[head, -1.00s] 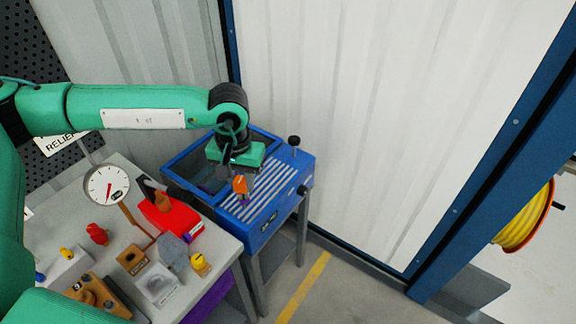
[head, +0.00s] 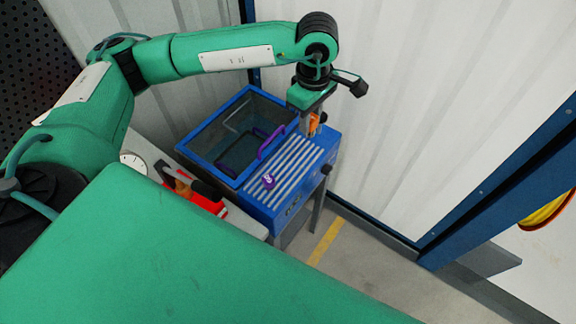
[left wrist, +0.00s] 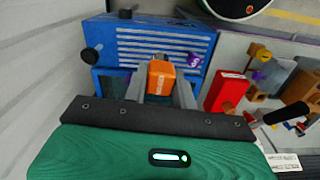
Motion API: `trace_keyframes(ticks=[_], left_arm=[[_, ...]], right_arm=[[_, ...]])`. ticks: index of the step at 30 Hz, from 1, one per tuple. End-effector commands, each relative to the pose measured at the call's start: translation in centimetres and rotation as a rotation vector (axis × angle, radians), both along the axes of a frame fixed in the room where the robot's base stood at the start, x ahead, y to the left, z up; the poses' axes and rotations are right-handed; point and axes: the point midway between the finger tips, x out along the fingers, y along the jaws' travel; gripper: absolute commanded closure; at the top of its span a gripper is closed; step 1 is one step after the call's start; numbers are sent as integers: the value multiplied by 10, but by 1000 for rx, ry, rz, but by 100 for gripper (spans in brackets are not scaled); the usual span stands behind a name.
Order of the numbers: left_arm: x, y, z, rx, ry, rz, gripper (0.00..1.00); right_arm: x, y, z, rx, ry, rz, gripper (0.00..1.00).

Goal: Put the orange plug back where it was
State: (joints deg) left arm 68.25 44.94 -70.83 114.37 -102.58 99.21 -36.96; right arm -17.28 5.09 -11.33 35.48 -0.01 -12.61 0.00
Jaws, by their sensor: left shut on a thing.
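The orange plug (head: 314,122) is held by my left gripper (head: 312,124) above the back right part of the blue washer's striped top (head: 292,172). In the left wrist view the orange plug (left wrist: 161,78) sits between the two grey fingers of my left gripper (left wrist: 160,92), which is shut on it. The plug appears clear of the striped surface, though its lower end is hard to make out. The place where the plug was is not identifiable in these frames. My right gripper is not in view.
A purple part (head: 268,181) lies on the striped top. A red box (left wrist: 228,90) and several small parts stand on the neighbouring bench.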

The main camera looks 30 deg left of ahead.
Motion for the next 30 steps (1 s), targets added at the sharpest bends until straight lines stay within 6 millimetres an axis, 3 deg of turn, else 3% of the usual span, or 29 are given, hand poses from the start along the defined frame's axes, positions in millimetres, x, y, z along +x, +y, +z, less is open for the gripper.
trace_keyframes(ticks=[11, 21, 30], left_arm=[[2, 14, 11, -1, 4, 697, 100], [-1, 39, 14, 1, 4, 1334, 100], [-3, 54, 12, 0, 0, 1634, 100]], right_arm=[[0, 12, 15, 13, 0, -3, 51], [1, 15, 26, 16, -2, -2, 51], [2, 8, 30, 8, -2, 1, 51]])
